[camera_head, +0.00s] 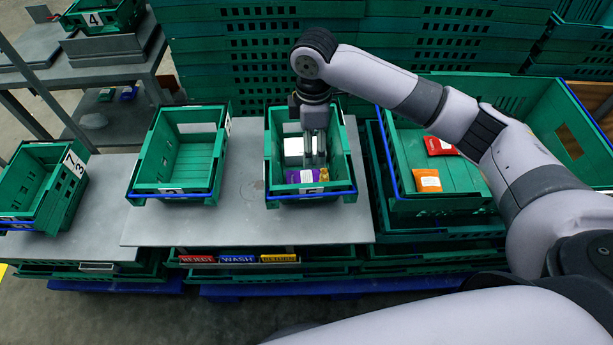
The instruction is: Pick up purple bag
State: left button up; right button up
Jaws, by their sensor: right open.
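The purple bag (296,176) lies in the near part of a small green crate (350,180) in the middle of the grey table. It has a yellow part at its right end. My right gripper (315,160) points down into this crate, just above or behind the bag. It is open, and part of the bag is hidden near its fingers. I cannot tell whether the fingers touch the bag. My left gripper is not in the view.
An empty green crate (184,158) stands to the left, and another (30,185) farther left. A large green crate (465,203) at right holds an orange bag (427,180) and a red bag (440,146). Stacked green crates (240,60) form a wall behind.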

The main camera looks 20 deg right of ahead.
send_over(311, 177)
notch_tip(311, 177, down, 6)
jog(key=shift+w+d+r, duration=0.1)
jog(key=shift+w, duration=0.05)
jog(key=shift+f, duration=1.35)
notch_tip(311, 177, down, 4)
jog(key=shift+r, duration=0.15)
jog(key=shift+f, duration=0.3)
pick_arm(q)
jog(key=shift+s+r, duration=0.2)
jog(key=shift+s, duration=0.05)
pick_arm(e)
jog(key=shift+f, duration=0.1)
jog(key=c, duration=0.8)
